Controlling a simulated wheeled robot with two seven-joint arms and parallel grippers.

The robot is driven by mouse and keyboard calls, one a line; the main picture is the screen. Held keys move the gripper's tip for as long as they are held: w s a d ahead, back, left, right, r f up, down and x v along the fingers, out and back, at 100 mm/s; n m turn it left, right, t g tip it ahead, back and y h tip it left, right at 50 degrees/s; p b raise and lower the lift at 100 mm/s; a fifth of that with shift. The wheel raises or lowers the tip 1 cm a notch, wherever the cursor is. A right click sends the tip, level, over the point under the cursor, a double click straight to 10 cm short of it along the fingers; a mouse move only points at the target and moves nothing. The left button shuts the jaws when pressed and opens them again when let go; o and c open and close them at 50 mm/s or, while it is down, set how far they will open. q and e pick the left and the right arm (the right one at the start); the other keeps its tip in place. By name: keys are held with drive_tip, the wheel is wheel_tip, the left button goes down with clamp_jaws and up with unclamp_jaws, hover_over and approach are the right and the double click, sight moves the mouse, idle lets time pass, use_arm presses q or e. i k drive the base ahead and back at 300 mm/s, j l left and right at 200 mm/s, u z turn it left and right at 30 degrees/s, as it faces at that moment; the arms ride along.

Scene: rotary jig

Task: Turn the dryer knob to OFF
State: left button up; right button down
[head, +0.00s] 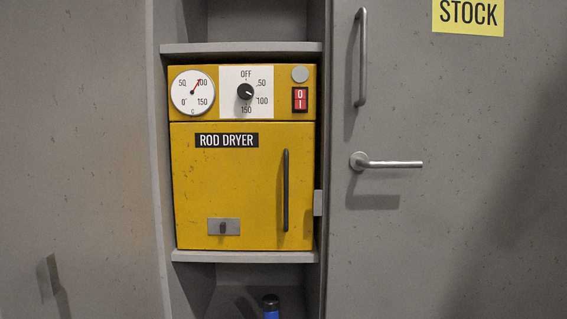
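The dryer knob (245,91) is a round black dial on a white scale plate (232,108) marked OFF at the top, then 50, 100 and 150 clockwise. Its small white mark appears to point right and slightly down, toward 100. The plate is on the upper panel of the yellow rod dryer (190,190), which sits in a grey cabinet niche. The dryer door below, with a dark vertical handle (286,190), looks shut. Neither of my grippers is in view, and nothing touches the knob.
A round gauge (193,92) is left of the knob, its red needle near 100. A red rocker switch (300,99) and grey round button (300,74) are at right. A lever handle (390,163) juts from the STOCK door. A blue, black-topped object (271,306) stands below.

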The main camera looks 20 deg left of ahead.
sight(246, 91)
drive_tip(key=z, duration=0.4)
drive_tip(key=k+l+z, duration=0.1)
drive_tip(key=z, duration=0.3)
drive_tip(key=l+z, duration=0.15)
drive_tip(key=z, duration=0.25)
drive_tip(key=k+l+z, duration=0.1)
drive_tip(key=z, duration=0.3)
drive_tip(key=l+z, duration=0.1)
drive_tip(key=z, duration=0.3)
drive_tip(key=l+z, duration=0.25)
drive_tip(key=z, duration=0.15)
drive_tip(key=l+z, duration=0.25)
drive_tip(key=z, duration=0.2)
drive_tip(key=k+l+u, duration=0.15)
drive_tip(key=l+u, duration=0.35)
drive_tip(key=u, duration=0.8)
drive_tip(key=k+l+u, duration=0.1)
drive_tip(key=u, duration=0.8)
drive_tip(key=k+u, duration=0.1)
drive_tip(key=u, duration=0.8)
drive_tip(key=k+u, duration=0.1)
drive_tip(key=u, duration=0.35)
